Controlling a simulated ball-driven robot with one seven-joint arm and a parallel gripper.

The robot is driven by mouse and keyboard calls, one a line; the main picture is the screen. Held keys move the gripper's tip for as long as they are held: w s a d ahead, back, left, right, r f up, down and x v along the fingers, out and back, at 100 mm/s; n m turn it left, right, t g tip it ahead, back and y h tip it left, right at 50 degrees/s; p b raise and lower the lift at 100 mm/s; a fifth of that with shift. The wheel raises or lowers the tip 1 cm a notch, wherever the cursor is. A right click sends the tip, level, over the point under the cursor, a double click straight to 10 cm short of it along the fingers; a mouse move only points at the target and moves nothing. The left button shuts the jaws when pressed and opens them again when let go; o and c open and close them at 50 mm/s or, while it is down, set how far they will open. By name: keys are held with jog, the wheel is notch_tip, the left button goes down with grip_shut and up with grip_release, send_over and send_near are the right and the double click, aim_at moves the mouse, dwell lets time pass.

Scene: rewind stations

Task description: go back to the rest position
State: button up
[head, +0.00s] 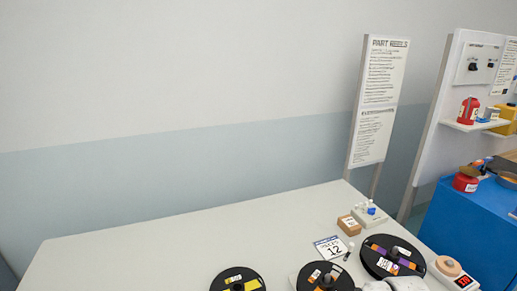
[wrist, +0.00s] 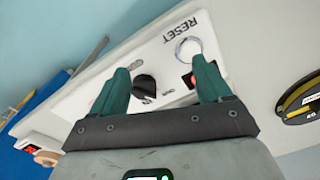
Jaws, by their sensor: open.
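My gripper (wrist: 163,70) shows in the wrist view with its two green fingers spread apart and nothing held between them. Beyond the fingers is a white panel (wrist: 75,97) marked RESET. A black knob (wrist: 146,88) on it appears between the fingers. A metal ring (wrist: 188,48) and a small red-lit switch (wrist: 188,79) appear near the right finger, which partly covers that area. I cannot tell how far the fingertips are from the panel. My gripper's fingers are not visible in the head view.
Black reels (head: 238,280) lie along the front of the pale table (head: 150,245), with a card marked 12 (head: 331,248) and a small brown box (head: 349,225) nearby. A blue cabinet (head: 465,235) stands at right. The table's left side is clear.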

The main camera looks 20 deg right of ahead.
jog(key=s+a+n+b, duration=0.1)
jog(key=s+a, duration=0.4)
jog(key=s, duration=0.3)
jog(key=s+a+f+n, duration=0.1)
jog(key=s+a+n, duration=0.1)
jog(key=s+a, duration=0.3)
jog(key=s, duration=0.4)
jog(key=shift+s+a+f+h+b, duration=0.2)
jog(key=shift+a+f+h+b, duration=0.1)
jog(key=shift+b, duration=0.1)
